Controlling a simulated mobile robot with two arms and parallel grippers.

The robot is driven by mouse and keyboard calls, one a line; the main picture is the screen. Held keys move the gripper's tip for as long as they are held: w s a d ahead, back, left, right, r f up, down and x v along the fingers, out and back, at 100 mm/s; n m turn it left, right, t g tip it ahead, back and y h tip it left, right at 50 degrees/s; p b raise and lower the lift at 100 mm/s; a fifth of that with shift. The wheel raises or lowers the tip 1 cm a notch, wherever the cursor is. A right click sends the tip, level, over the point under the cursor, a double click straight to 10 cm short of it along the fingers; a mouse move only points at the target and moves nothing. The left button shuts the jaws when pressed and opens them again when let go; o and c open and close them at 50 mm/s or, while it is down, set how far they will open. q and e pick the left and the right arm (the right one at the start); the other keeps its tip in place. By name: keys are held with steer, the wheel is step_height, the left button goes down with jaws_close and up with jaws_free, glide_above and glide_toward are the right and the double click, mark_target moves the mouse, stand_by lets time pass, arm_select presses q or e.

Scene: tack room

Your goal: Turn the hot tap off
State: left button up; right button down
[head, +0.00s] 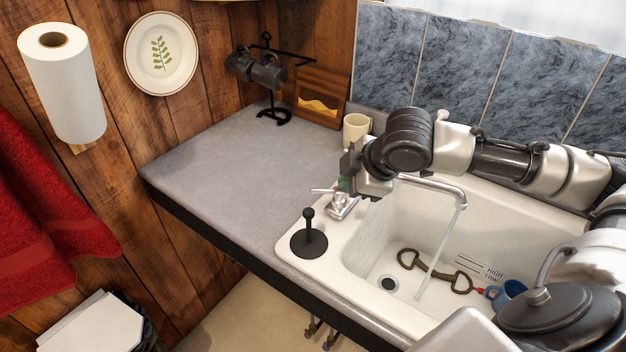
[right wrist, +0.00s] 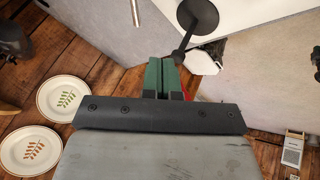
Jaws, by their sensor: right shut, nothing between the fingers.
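The chrome tap (head: 340,206) stands on the sink's left rim, with a lever handle pointing left and a long spout (head: 435,184) reaching over the basin. A stream of water (head: 441,240) runs from the spout. My right gripper (head: 346,185) is right at the tap, just above its handles, shut and empty. It hides part of the tap, including any handle behind it; I cannot tell whether it touches. My left gripper is not in view.
A black plunger-like stopper (head: 309,240) stands on the rim near the tap; it also shows in the right wrist view (right wrist: 198,14). A cream mug (head: 356,128) is behind my gripper. A bit-shaped metal piece (head: 437,272) and blue mug (head: 510,291) lie in the basin (head: 372,245).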

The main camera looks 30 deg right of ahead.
mark_target(327, 193)
steer(key=p+x, duration=0.1)
steer(key=x, duration=0.2)
steer(key=w+d+x, duration=0.1)
steer(key=x, duration=0.3)
steer(key=p+x, duration=0.1)
steer(key=x, duration=0.2)
steer(key=shift+w+d+p, duration=0.1)
steer(key=shift+w+p, duration=0.2)
steer(key=shift+w, duration=0.1)
steer(key=shift+w+d, duration=0.1)
steer(key=shift+w, duration=0.1)
steer(key=shift+w+d+f, duration=0.1)
steer(key=shift+w+f, duration=0.05)
steer(key=shift+w, duration=0.05)
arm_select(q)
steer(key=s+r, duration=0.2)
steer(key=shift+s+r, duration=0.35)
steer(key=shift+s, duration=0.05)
arm_select(e)
steer(key=shift+w, duration=0.1)
